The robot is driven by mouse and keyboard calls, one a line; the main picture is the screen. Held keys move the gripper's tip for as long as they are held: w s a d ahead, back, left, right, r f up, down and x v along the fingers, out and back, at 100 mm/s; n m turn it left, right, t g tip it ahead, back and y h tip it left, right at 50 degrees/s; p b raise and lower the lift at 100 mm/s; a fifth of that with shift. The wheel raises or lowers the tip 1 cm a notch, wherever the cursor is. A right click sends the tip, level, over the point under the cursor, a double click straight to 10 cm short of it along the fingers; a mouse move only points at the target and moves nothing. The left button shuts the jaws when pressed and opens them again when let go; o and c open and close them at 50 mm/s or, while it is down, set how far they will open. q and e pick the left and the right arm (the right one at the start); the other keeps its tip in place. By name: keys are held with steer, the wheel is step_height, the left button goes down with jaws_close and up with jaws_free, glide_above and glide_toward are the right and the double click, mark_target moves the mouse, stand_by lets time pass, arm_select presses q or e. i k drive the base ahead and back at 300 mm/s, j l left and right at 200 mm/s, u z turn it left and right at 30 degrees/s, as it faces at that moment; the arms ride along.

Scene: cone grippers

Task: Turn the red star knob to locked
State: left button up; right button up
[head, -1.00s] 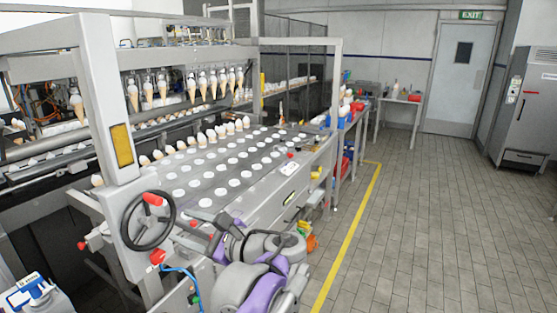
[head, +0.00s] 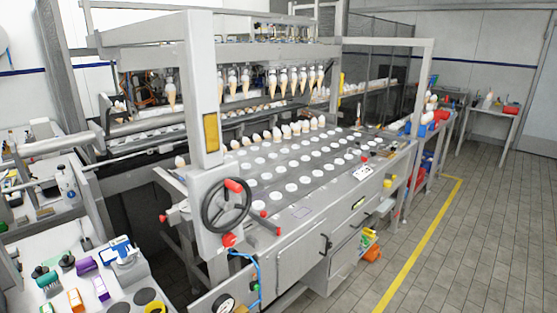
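Several small red knobs show on the cone machine (head: 290,256). One red knob (head: 229,240) sits on the front post just below the black handwheel (head: 226,206). Another red knob (head: 163,218) sticks out at the machine's left side. A red knob (head: 278,231) is on the front edge, right of the wheel. They are too small to tell which is star-shaped or whether any is locked. The handwheel has a red grip (head: 234,185). Neither of my grippers is in view.
A bench (head: 30,235) at the lower left holds tools, bottles and a blue-and-white device (head: 121,252). A blue hose (head: 247,258) hangs below the wheel. Open tiled floor (head: 470,250) with a yellow line (head: 418,243) lies to the right.

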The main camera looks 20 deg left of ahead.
mark_target(229, 239)
steer(key=u, duration=1.15)
